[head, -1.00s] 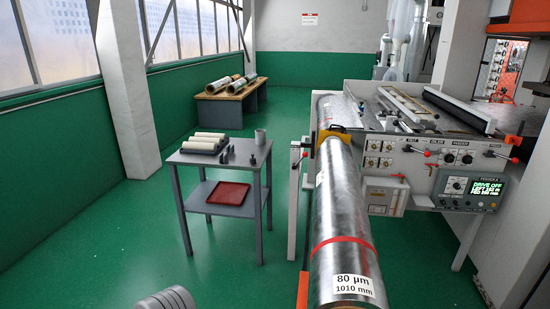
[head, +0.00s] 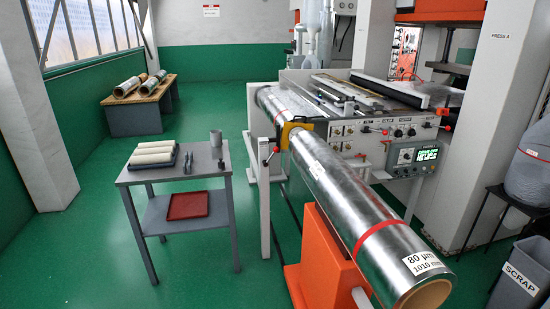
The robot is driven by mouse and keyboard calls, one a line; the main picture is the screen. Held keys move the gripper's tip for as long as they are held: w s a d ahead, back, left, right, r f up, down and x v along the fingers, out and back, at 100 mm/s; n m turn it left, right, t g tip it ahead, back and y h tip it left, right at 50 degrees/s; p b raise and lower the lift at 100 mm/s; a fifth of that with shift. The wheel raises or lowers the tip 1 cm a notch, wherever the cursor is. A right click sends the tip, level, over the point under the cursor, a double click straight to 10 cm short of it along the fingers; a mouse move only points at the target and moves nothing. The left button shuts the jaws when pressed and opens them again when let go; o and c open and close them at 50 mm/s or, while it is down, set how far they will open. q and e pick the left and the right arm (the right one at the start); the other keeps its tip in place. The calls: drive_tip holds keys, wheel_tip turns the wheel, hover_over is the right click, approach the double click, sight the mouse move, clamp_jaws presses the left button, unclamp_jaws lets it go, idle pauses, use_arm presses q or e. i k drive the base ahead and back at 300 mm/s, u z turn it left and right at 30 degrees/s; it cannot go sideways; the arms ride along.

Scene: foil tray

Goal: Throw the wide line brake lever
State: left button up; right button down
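I cannot read which one is marked as the wide line brake. The foil roll (head: 340,195) carries a label "80 µm 1010 mm" and a red band, and lies on an orange stand (head: 325,250). Neither of my grippers is in view.
A grey side table (head: 170,175) with white rolls and a grey cup stands left of the post; a red tray (head: 188,205) is on its lower shelf. A scrap bin (head: 520,275) is at right. Green floor is clear between table and post.

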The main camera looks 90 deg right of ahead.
sight(275, 150)
drive_tip(key=z, duration=2.45)
drive_tip(key=i, duration=0.6)
drive_tip(key=z, duration=1.25)
